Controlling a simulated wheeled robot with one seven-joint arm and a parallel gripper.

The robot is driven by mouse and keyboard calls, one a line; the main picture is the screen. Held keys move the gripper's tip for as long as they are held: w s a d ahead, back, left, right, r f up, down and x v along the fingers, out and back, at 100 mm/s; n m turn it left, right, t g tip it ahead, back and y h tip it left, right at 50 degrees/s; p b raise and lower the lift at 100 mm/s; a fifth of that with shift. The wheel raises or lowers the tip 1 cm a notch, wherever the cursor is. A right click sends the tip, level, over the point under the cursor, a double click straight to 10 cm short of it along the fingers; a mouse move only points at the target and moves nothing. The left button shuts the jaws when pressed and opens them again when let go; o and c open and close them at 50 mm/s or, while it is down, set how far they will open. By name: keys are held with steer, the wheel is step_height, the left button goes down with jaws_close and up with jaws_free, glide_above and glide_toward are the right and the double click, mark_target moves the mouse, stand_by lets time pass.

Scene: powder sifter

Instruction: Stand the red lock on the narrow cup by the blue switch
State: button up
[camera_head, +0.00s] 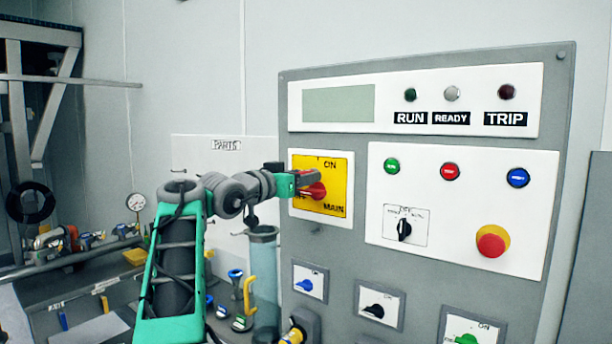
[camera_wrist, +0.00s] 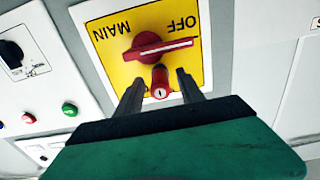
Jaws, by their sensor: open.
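The red lock (camera_wrist: 160,84) shows in the wrist view with its keyhole end towards me, just below the red main switch handle (camera_wrist: 163,46) on a yellow plate. I cannot tell how it attaches there. My gripper (camera_wrist: 159,80) is open, with one finger on each side of the lock. In the head view my gripper (camera_head: 309,179) is at the yellow plate, and I cannot separate the lock from the red handle. A narrow upright translucent cup (camera_head: 266,285) stands below my arm, left of the blue switch (camera_head: 309,284). Its lower end is partly hidden.
The grey control panel (camera_head: 345,240) carries buttons, lamps and a red emergency knob (camera_head: 491,243). A yellow-handled fitting (camera_head: 249,296) and other small parts stand left of the cup. A board marked PARTS (camera_head: 205,152) stands behind my arm. Pipes and valves are at far left.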

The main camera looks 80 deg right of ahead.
stand_by(0.9)
jaws_close()
stand_by(0.4)
steer(key=shift+a+f, duration=0.1)
stand_by(0.9)
steer(key=shift+b+v, duration=1.05)
steer(key=shift+v, duration=1.9)
